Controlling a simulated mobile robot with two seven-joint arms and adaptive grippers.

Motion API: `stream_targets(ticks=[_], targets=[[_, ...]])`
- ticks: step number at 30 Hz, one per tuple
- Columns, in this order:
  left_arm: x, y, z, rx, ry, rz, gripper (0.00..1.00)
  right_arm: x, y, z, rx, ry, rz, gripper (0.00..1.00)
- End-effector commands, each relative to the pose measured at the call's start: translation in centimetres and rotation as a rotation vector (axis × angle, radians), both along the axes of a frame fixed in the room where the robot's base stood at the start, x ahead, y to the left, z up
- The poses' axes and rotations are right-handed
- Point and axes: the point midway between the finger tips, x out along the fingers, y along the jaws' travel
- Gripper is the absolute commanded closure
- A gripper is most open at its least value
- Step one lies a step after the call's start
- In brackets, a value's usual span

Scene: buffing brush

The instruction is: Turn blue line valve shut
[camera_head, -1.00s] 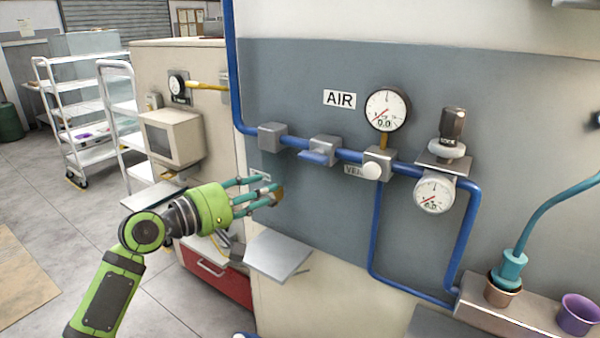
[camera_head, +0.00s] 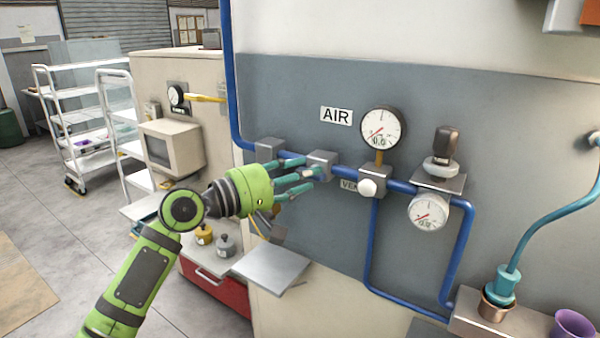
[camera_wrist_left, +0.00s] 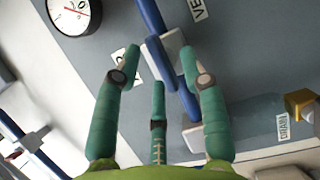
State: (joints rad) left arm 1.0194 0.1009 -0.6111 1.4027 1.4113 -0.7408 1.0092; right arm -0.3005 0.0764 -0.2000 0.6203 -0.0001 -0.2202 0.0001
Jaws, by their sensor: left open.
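The blue air line (camera_head: 350,170) runs along the grey wall panel. Its valve is a grey block (camera_head: 322,160); the blue handle on its front is mostly hidden behind my fingers in the head view. Contact is unclear. My right gripper is out of view.
A pressure gauge (camera_head: 382,130) and a white vent knob (camera_head: 367,187) sit right of the valve. A second grey block (camera_head: 269,149) is on the pipe to the left. A grey shelf (camera_head: 270,266) juts out below my gripper.

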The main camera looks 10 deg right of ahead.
Motion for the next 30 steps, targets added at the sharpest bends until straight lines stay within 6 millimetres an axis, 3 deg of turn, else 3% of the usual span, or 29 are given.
stream_targets(ticks=[2, 6, 20, 30], targets=[[0.0, 0.0, 0.0, 0.0, 0.0, 0.0, 0.57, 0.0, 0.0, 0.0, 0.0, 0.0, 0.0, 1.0], [0.0, 0.0, 0.0, 0.0, 0.0, 0.0, 1.0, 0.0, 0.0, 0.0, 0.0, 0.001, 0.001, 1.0], [-0.1, 0.0, 0.1, 0.034, -0.033, -0.001, 1.0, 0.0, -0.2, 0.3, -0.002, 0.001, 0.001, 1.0], [-0.2, -0.1, 0.5, 0.2, -0.2, -0.002, 1.0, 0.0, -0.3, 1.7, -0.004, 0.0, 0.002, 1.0]])
